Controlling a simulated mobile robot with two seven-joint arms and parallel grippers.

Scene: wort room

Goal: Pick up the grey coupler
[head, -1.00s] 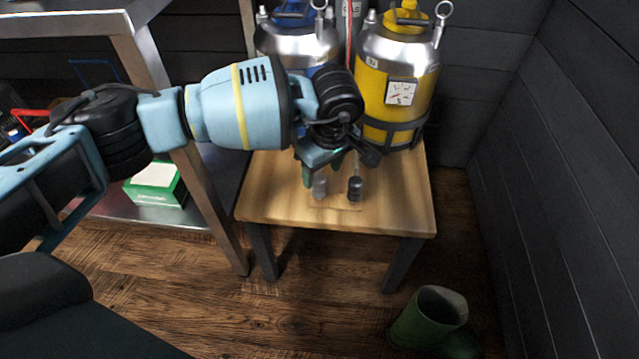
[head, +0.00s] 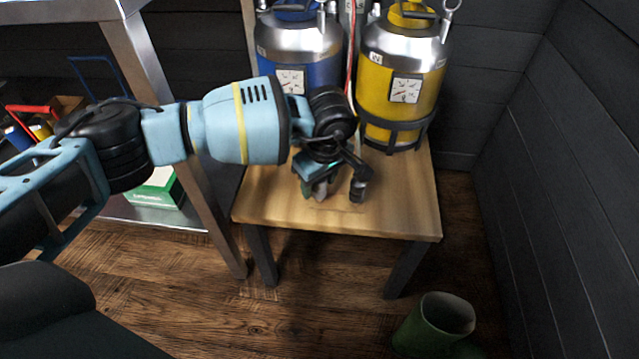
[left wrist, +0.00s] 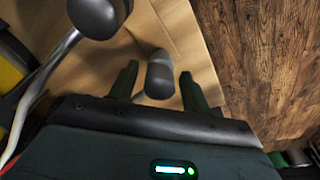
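The grey coupler (head: 320,193) stands on a pale board on the wooden table, mostly hidden by my left gripper in the head view. In the left wrist view a dark grey coupler (left wrist: 159,76) lies between the two fingers, with a gap on each side. My left gripper (head: 319,188) is open and lowered around it, its fingers pointing at the table; it also shows in the left wrist view (left wrist: 159,88). A darker, almost black coupler (head: 358,187) stands just right of it. It shows at the top left of the left wrist view (left wrist: 98,14). My right gripper is not in view.
A blue keg (head: 324,75) and a yellow keg (head: 373,84) stand at the table's back. The table's front (head: 390,218) is clear. A steel shelf (head: 180,150) stands left, a dark wall (head: 570,150) right. A green boot (head: 435,325) is on the floor.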

